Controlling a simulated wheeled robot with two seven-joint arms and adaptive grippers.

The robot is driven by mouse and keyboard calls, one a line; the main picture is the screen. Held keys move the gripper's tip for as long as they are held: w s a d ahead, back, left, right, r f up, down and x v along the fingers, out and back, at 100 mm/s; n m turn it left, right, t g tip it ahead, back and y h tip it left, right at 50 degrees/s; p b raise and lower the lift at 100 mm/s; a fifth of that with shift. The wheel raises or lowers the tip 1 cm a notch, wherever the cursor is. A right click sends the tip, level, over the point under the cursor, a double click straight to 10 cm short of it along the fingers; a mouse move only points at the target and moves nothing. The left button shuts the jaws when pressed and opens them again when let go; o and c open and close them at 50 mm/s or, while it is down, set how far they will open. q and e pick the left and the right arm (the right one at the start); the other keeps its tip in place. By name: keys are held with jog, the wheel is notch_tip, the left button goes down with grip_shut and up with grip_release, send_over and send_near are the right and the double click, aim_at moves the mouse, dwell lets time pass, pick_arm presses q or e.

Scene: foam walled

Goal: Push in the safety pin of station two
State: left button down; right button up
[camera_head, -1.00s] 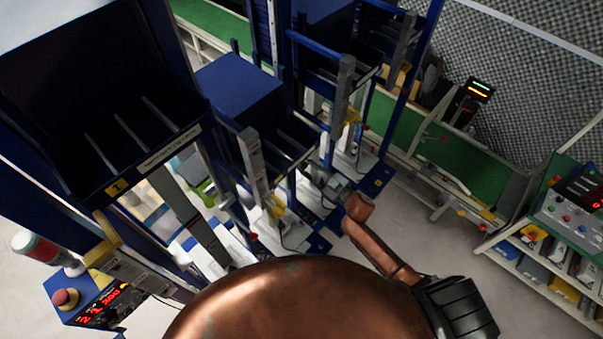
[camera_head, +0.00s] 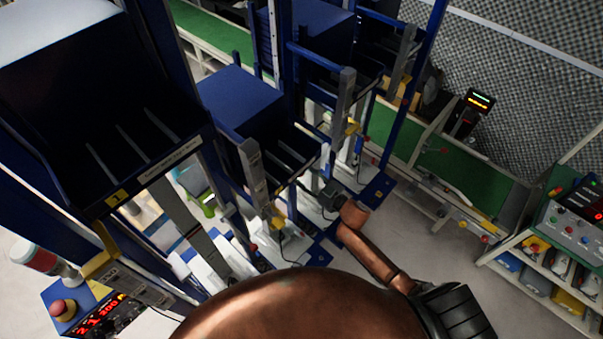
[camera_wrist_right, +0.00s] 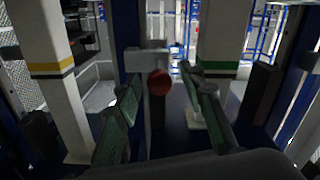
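A red round knob (camera_wrist_right: 158,82), apparently the safety pin's head, faces me in the right wrist view. A pale bracket (camera_wrist_right: 146,58) is just behind it. My right gripper (camera_wrist_right: 160,95) is open, its two green-padded fingers on either side of the knob with visible gaps. I cannot tell how deep the pin sits. In the head view, my right gripper (camera_head: 328,190) is small and dark at the end of my copper arm, by the right side of the middle station (camera_head: 240,98). The knob at the gripper is not clear there. My left gripper is out of view.
A station marked 1 (camera_head: 117,196) stands at the left, with a control box (camera_head: 85,312) below it. Another station (camera_head: 318,35) stands behind the middle one. A green conveyor (camera_head: 460,175) and a control panel (camera_head: 570,218) are at the right. Grey floor (camera_head: 420,240) lies between.

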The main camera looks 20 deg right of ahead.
jog(key=v, duration=1.2)
jog(key=s+d+f+m+g+h+b, duration=0.1)
jog(key=s+d+f+m+h+b, duration=0.2)
jog(key=f, duration=0.8)
jog(key=d+f+m+g+h+b, duration=0.15)
jog(key=d+f, duration=0.25)
jog(key=f, duration=0.8)
jog(key=s+d+f+m+g+h+b, duration=0.1)
jog(key=s+d+f+g+h+b, duration=0.1)
jog(key=s+f, duration=0.6)
jog(key=s+d+f+g+h+b, duration=0.15)
jog(key=s+f, duration=0.25)
jog(key=f, duration=0.9)
jog(key=s+a+f+g+b, duration=0.1)
jog(key=s+f+g, duration=0.2)
jog(key=s+f, duration=0.4)
jog(key=s+a+f+m+g+b, duration=0.1)
jog(key=s+f+g+b, duration=0.1)
jog(key=s+f, duration=0.6)
jog(key=s+a+f+m+g+h+b, duration=0.1)
jog(key=s+f, duration=0.7)
jog(key=s, duration=1.1)
jog(key=a+g+b, duration=0.1)
jog(key=g, duration=0.1)
jog(key=shift+g, duration=0.4)
